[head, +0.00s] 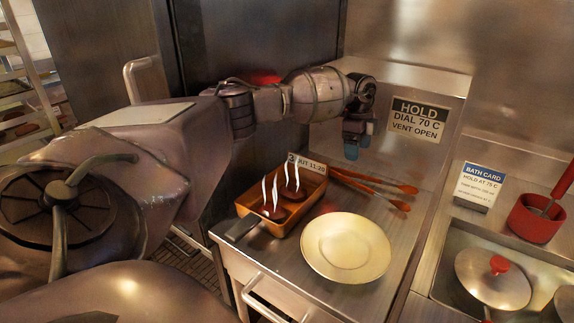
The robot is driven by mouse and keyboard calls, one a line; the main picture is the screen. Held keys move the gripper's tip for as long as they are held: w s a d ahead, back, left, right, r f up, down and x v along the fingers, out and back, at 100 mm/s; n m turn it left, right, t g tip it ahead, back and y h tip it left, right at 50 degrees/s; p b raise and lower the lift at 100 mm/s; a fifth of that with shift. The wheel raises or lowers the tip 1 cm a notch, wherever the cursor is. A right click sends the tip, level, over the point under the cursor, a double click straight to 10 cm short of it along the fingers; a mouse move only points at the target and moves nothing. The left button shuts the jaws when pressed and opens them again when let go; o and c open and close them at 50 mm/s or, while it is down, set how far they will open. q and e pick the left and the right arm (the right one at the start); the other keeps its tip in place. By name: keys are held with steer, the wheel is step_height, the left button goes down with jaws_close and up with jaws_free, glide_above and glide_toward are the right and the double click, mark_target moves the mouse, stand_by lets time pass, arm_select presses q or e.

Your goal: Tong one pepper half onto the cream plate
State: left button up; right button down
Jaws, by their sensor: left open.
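The cream plate (345,248) lies empty on the steel counter. An orange-brown pan (312,196) with a dark handle stands to its left. Two dark reddish pepper halves lie in it: one nearer the front (271,213) and one farther back (293,192), both with white steam marks rising. Tongs (370,184) with orange-red ends lie on the counter behind the plate, their two arms spread. My left gripper (353,148) is open and empty, pointing down above the back of the counter, near the far end of the tongs. My right gripper is not in view.
A small card (307,163) stands behind the pan. A HOLD sign (418,118) is on the steel back panel. At right are a bath card (480,186), a red pot (536,218) and a lidded pot (493,279) in a recess. Bare counter lies around the plate.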

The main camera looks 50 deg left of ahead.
arm_select(q)
steer(key=shift+w+a+f, duration=0.25)
steer(key=shift+w+f, duration=0.05)
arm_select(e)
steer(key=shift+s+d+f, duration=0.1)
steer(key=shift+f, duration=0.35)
arm_select(q)
steer(key=shift+s+r, duration=0.1)
steer(key=shift+s, duration=0.05)
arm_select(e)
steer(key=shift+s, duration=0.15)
